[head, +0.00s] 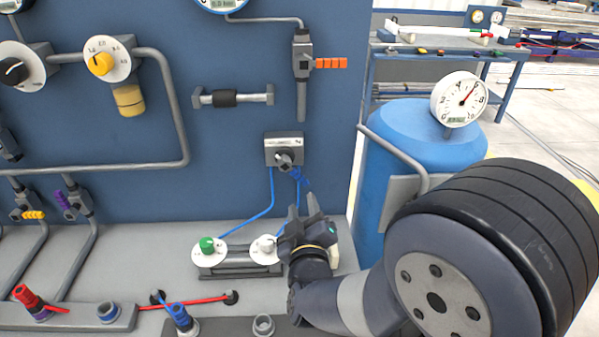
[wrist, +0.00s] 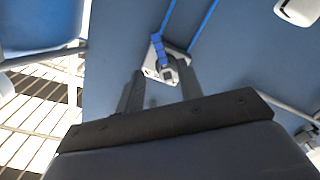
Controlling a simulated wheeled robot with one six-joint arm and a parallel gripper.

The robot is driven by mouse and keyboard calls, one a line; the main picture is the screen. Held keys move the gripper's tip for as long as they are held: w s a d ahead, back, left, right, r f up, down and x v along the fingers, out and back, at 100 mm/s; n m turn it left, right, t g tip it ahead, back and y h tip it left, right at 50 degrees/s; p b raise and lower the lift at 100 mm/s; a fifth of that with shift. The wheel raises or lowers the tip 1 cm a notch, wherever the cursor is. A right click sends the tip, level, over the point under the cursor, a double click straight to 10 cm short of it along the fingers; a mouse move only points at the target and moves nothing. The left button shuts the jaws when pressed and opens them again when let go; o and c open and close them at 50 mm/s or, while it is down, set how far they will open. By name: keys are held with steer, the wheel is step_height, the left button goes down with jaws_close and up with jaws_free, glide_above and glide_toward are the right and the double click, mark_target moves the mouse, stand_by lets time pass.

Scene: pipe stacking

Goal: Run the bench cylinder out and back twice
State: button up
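The grey valve box (head: 284,148) sits on the blue panel, with a small label, a round knob and a blue handle (head: 301,178) at its lower right. Two blue hoses run down from it to the bench cylinder (head: 238,268). Two white dials sit on the cylinder, one with a green knob (head: 207,245), one with a pale knob (head: 267,245). My gripper (head: 303,206) points up, below the valve. In the wrist view, its fingers (wrist: 158,92) stand apart, with the valve and the blue handle (wrist: 157,55) showing beyond them. Contact with the handle cannot be told.
A blue tank (head: 415,150) with a round gauge (head: 459,99) stands right of the panel. An orange-handled valve (head: 330,63) is above the valve box. Red (head: 28,298) and blue (head: 180,317) fittings stand at the front left. My arm covers the lower right.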

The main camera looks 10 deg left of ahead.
mark_target(300, 180)
steer(key=p+x, duration=0.1)
steer(key=x, duration=0.9)
steer(key=shift+w+p, duration=0.4)
jaws_close()
